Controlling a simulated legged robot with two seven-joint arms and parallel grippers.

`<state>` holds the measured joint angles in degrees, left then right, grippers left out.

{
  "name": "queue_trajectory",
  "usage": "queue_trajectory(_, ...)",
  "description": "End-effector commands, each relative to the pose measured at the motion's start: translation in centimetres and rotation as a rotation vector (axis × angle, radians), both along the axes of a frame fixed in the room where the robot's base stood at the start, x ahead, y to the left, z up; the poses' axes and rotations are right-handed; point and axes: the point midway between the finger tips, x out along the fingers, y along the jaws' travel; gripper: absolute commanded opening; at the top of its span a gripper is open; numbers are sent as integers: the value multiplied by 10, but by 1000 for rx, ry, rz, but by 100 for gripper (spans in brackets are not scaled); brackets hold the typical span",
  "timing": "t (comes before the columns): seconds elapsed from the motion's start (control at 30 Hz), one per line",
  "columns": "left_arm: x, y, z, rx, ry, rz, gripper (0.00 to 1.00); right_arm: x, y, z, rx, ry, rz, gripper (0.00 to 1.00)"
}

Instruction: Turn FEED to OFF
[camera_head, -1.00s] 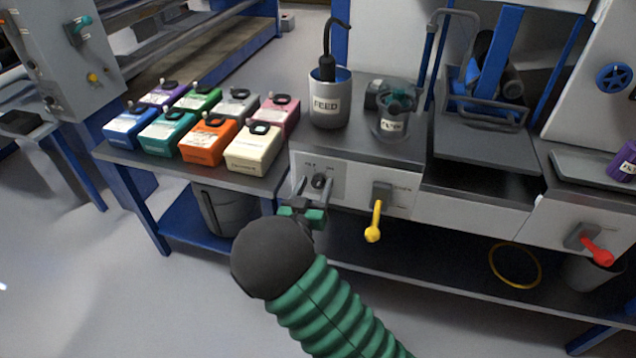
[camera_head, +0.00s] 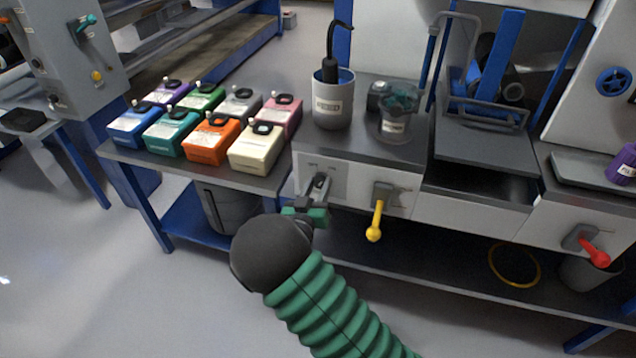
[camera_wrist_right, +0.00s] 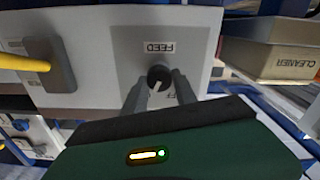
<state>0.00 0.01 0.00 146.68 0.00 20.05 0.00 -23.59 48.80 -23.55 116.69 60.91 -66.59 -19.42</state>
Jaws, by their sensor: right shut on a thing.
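The FEED knob (camera_wrist_right: 158,76) is a small black round knob with a white pointer mark, on a grey plate (camera_wrist_right: 129,48) of the white front panel. The FEED label (camera_wrist_right: 159,47) reads upside down in the wrist view. The pointer slants toward the lower left there, and a partly hidden label ending in "FF" sits by the right finger. My right gripper (camera_head: 320,184) is at the knob, with one finger on each side, shut on it; it also shows in the wrist view (camera_wrist_right: 159,86). In the head view the fingers mostly hide the knob. My left gripper is not in view.
A yellow lever (camera_head: 376,221) sticks out of the same panel to the right. A red lever (camera_head: 594,250) is farther right. A grey FEED cup (camera_head: 332,103) stands above the knob on the bench. Several coloured boxes (camera_head: 206,140) stand to the left.

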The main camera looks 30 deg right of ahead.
Motion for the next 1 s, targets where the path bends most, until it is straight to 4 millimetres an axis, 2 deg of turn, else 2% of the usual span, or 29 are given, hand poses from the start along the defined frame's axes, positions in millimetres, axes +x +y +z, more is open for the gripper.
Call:
queue_trajectory(0.03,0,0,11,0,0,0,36,0,1,3,-16,29,2,0)
queue_trajectory(0.5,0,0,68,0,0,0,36,1,3,2,-282,343,4,0)
queue_trajectory(0.7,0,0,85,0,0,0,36,1,3,-1,-401,484,4,0)
queue_trajectory(1.0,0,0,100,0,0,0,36,1,4,-4,-541,648,5,0)
